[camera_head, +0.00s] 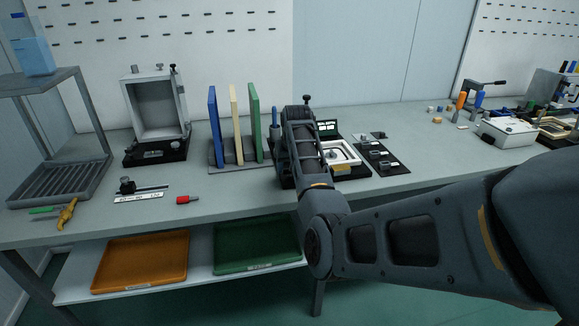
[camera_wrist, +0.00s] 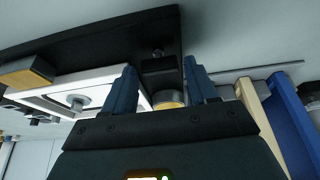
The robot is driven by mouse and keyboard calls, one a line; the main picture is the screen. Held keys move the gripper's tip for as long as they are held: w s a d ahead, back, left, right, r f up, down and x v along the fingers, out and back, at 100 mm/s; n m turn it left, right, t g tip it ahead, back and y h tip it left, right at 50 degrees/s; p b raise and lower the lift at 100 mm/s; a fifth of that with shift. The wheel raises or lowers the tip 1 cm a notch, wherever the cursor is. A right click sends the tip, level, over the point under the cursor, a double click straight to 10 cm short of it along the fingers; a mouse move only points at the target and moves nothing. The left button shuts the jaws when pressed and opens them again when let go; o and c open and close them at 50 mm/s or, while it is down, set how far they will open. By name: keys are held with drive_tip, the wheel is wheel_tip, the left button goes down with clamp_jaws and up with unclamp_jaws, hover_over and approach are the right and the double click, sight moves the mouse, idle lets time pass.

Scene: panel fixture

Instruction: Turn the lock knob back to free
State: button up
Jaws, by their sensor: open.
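The panel fixture shows in the head view as a black base with a white frame (camera_head: 341,154) and a round piece inside, partly hidden behind my arm. In the wrist view, the white frame (camera_wrist: 55,84) and the dark base (camera_wrist: 100,42) fill the upper left. My gripper (camera_wrist: 160,64) is open in the wrist view, its two dark blue fingers spread apart. A short round part with a brass-coloured face (camera_wrist: 168,98) shows between the fingers, seemingly untouched. It may be the lock knob, but its turn position cannot be read. My arm hides the gripper in the head view.
Blue, cream and green upright panels (camera_head: 234,124) stand in a rack just left of my arm. A dark plate with small knobs (camera_head: 377,155) lies right of the fixture. A white open box (camera_head: 157,105) stands further left. Bench front is mostly clear.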

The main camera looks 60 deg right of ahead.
drive_tip(key=shift+f, duration=0.25)
drive_tip(key=c, duration=0.8)
